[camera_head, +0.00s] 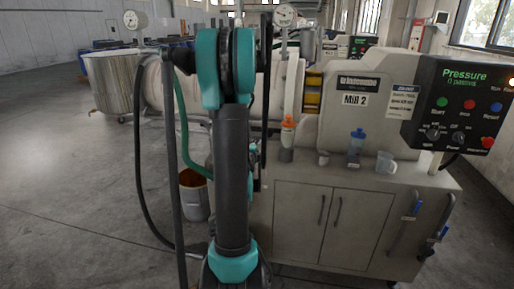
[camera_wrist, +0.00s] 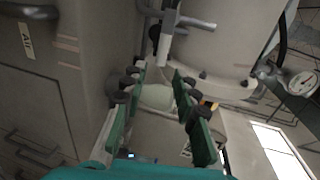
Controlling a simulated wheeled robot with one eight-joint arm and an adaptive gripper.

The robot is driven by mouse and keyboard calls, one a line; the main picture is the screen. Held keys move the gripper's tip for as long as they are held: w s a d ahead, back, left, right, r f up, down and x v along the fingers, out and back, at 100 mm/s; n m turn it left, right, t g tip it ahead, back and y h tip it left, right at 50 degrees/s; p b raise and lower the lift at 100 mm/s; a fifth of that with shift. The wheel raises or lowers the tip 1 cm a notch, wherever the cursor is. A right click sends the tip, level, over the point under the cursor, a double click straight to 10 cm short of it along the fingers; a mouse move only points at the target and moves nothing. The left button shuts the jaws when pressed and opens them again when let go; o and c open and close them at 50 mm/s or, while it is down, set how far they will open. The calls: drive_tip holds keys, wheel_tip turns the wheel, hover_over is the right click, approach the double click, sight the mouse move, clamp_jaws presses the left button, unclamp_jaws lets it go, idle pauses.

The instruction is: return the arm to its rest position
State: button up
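My arm (camera_head: 232,170) stands upright in the middle of the head view, with teal joints at its top and bottom. My gripper is not seen there, as it is hidden behind the arm or out of frame. In the wrist view my gripper (camera_wrist: 158,85) shows two green-padded fingers set well apart. It is open, and I see nothing held between them. A pale machine surface lies beyond the fingertips; I cannot tell how far off it is.
A control panel (camera_head: 461,105) juts out at right. A bucket (camera_head: 195,197) stands left of the cabinet.

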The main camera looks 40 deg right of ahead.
idle(0.4)
drive_tip(key=s+a+f+n+g+y, duration=0.1)
drive_tip(key=s+a+f+n+y, duration=0.2)
drive_tip(key=a+n, duration=0.6)
drive_tip(key=s+a+f+n+g+y, duration=0.25)
drive_tip(key=a+n, duration=0.25)
drive_tip(key=a, duration=0.8)
drive_tip(key=s+a+f+n+g+y, duration=0.1)
drive_tip(key=s+a+f+n+y, duration=0.2)
drive_tip(key=s+a+n, duration=0.3)
drive_tip(key=s+a+f+n+g+y, duration=0.1)
drive_tip(key=s+a+f+n+y, duration=0.2)
drive_tip(key=a, duration=0.9)
drive_tip(key=s+n, duration=0.3)
drive_tip(key=n, duration=0.2)
drive_tip(key=shift+s+g, duration=0.3)
drive_tip(key=shift+g, duration=0.05)
drive_tip(key=shift+o, duration=0.5)
drive_tip(key=shift+y, duration=0.25)
